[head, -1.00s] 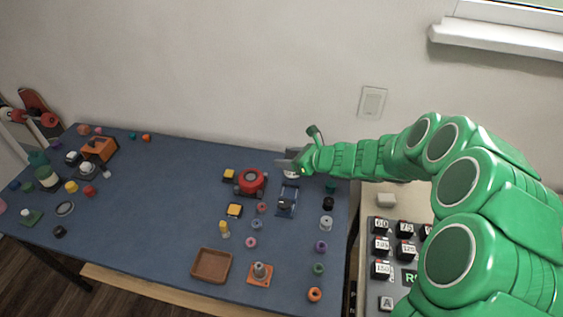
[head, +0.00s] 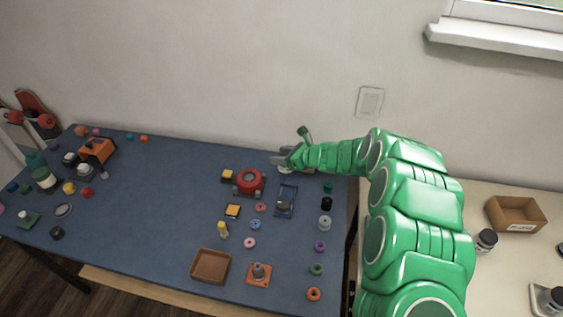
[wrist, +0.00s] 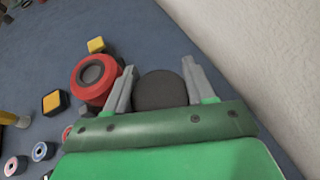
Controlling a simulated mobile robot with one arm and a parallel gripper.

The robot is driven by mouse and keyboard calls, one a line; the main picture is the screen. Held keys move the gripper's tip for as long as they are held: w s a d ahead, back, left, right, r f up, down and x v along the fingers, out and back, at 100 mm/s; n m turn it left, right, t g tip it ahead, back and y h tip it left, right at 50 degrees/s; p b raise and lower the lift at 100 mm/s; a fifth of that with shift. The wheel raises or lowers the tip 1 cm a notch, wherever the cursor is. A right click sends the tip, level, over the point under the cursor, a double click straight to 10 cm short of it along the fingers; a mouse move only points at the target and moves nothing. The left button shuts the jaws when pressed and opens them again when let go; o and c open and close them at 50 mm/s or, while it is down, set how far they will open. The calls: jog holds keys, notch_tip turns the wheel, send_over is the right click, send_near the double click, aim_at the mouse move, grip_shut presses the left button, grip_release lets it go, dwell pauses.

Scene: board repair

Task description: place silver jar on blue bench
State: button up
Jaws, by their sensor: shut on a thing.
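My gripper (head: 284,162) is at the back right of the blue bench (head: 150,220), near the wall. It is shut on a round jar with a dark lid (wrist: 160,91), which sits between the two grey fingers in the wrist view. In the head view only a small pale part of the jar (head: 286,170) shows under the fingers; the rest is hidden. The jar appears upright and at or very near the bench top; I cannot tell whether it touches.
A red round device (head: 249,181) stands just left of my gripper. A blue holder (head: 286,201) is in front. Several small rings and a brown tray (head: 210,266) lie nearer. The bench's middle is clear. A beige table (head: 460,197) at right holds a box (head: 516,213) and dark-lidded jars.

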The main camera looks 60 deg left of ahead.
jog(key=shift+w+a+f, duration=0.15)
jog(key=shift+a+f, duration=0.2)
jog(key=shift+f, duration=1.55)
jog(key=o, duration=1.2)
jog(key=shift+f, duration=0.1)
jog(key=shift+o, duration=0.2)
jog(key=v, duration=1.2)
jog(key=shift+d, duration=0.1)
